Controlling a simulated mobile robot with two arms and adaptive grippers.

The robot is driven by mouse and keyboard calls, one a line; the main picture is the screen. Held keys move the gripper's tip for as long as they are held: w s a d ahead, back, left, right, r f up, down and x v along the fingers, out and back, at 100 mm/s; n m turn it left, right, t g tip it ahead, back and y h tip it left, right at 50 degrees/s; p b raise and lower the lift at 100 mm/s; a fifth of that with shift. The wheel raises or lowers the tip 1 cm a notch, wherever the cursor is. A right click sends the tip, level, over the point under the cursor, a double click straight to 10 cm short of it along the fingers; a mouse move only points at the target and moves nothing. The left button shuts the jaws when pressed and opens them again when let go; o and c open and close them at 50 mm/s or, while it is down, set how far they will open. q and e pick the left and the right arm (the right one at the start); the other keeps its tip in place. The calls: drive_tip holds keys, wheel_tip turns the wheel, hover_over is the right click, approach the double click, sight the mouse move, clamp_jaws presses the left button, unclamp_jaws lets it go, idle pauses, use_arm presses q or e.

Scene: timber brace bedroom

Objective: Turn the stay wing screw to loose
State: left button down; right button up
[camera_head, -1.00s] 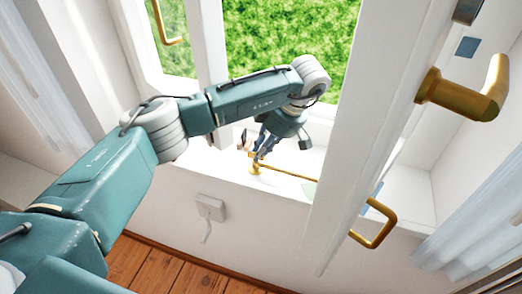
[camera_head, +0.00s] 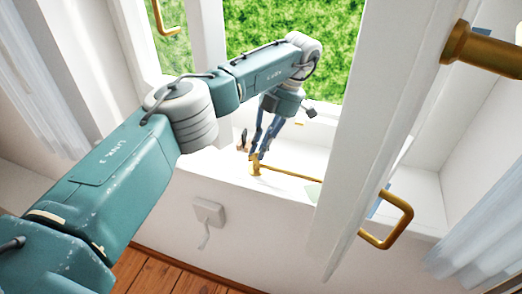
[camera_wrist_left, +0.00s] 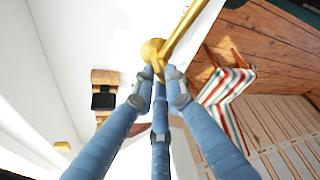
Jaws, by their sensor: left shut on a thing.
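A brass stay (camera_head: 290,173) runs along the white sill from a short brass post (camera_head: 255,169) to the open casement. The wing screw is at the top of the post, mostly hidden by my fingers. In the left wrist view, the round brass head (camera_wrist_left: 152,50) and the stay rod (camera_wrist_left: 186,30) lie just beyond the fingertips. My left gripper (camera_head: 258,154) comes down from above with its blue fingers shut on the wing screw; it also shows in the left wrist view (camera_wrist_left: 158,88). Whether the screw is tight or loose cannot be told. My right gripper is not in view.
The open white casement (camera_head: 375,120) stands right of my gripper, with a brass handle (camera_head: 482,50) and a lower brass pull (camera_head: 398,222). A curtain (camera_head: 475,250) hangs at right.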

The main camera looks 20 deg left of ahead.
use_arm(q)
drive_tip(key=n, duration=0.1)
drive_tip(key=n+h, duration=0.1)
drive_tip(key=n, duration=0.2)
drive_tip(key=shift+w+a+r+g+b, duration=0.2)
drive_tip(key=shift+a+g+b, duration=0.1)
drive_tip(key=shift+g, duration=0.1)
drive_tip(key=shift+n+h, duration=0.3)
drive_tip(key=shift+n, duration=0.1)
drive_tip(key=c, duration=1.8)
unclamp_jaws()
drive_tip(key=shift+o, duration=0.2)
drive_tip(key=shift+s, duration=0.1)
drive_tip(key=shift+f, duration=0.1)
drive_tip(key=shift+m, duration=0.3)
